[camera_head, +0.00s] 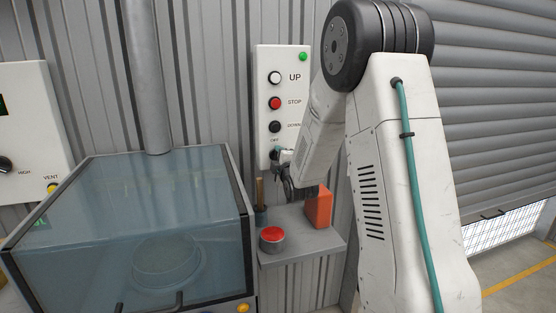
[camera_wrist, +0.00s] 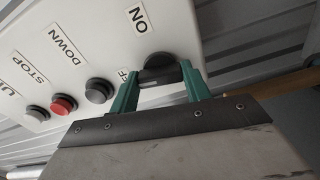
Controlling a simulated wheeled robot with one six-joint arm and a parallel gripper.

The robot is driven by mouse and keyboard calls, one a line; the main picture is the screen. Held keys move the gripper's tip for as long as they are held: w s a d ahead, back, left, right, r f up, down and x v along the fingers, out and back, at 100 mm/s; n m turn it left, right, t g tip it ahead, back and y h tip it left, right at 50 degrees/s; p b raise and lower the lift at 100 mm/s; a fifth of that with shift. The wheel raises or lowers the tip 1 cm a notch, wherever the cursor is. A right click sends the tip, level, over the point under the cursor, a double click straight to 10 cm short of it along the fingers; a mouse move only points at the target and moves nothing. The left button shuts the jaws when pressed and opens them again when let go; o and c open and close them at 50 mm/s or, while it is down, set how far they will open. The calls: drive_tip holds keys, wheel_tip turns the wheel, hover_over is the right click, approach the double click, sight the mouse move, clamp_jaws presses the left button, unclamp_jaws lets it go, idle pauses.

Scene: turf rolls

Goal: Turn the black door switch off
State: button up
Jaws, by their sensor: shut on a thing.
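The black door switch (camera_wrist: 160,74) is a round dark knob low on the white control panel (camera_head: 262,62). In the wrist view an ON label is printed on one side of it, and a partly covered label ending in F is near my finger. My gripper (camera_wrist: 159,70) has its two green fingers on either side of the knob and is shut on it. In the head view my gripper (camera_head: 281,156) is at the panel's lower end and mostly covers the switch. Which label the knob points to cannot be told.
White UP (camera_head: 275,78), red STOP (camera_head: 275,103) and dark DOWN (camera_head: 275,127) buttons sit above the switch. A grey shelf (camera_head: 300,241) below holds a red-topped round thing (camera_head: 272,238) and an orange block (camera_head: 319,208). A glass-lidded box (camera_head: 70,235) stands left.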

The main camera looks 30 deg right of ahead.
drive_tip(key=shift+n, duration=0.8)
drive_tip(key=o, duration=1)
drive_tip(key=v, duration=0.8)
